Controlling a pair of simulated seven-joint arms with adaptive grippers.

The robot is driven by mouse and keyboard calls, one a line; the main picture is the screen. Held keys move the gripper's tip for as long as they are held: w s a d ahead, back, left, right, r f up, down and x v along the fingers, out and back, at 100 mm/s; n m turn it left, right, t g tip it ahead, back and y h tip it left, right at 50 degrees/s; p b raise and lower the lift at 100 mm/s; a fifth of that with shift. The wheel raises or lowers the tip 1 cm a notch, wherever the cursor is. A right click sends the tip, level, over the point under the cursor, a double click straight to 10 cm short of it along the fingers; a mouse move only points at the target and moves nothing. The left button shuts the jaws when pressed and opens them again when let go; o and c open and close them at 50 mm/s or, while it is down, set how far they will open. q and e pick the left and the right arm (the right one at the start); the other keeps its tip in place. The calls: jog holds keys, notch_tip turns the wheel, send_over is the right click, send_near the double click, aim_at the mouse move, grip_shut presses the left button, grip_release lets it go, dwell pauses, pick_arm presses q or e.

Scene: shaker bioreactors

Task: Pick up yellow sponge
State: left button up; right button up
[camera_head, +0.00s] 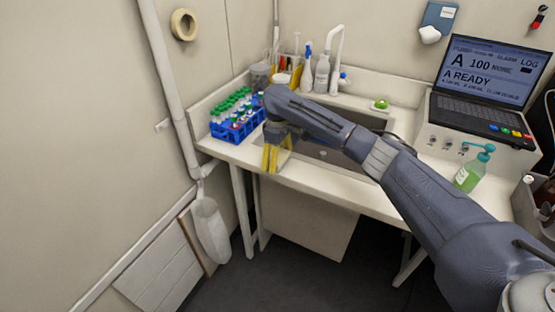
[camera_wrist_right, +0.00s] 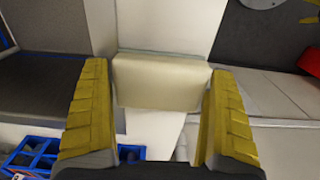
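In the right wrist view a pale yellow-cream block (camera_wrist_right: 160,82), which looks like the sponge, lies between my right gripper's yellow fingertips. The fingers stand wide apart, one at each side of the block. I cannot tell whether they touch it. In the head view my right gripper (camera_head: 269,168) points down at the front left of the sink counter (camera_head: 320,184). The sponge is not clearly made out there, as the fingers are in front of it. My left gripper is not in view.
A blue rack (camera_head: 238,135) of capped tubes stands just left of my right gripper. The sink basin (camera_head: 330,156) lies to its right, under my arm. Bottles (camera_head: 321,74) and a faucet stand behind. A green soap bottle (camera_head: 470,174) and a laptop (camera_head: 490,75) are at the right.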

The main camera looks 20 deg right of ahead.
jog(key=c, duration=0.4)
jog(key=shift+r, duration=0.1)
jog(key=shift+c, duration=0.6)
notch_tip(320, 180, up, 20)
dwell(0.4)
jog(key=o, duration=0.4)
jog(key=shift+c, duration=0.2)
jog(key=c, duration=0.6)
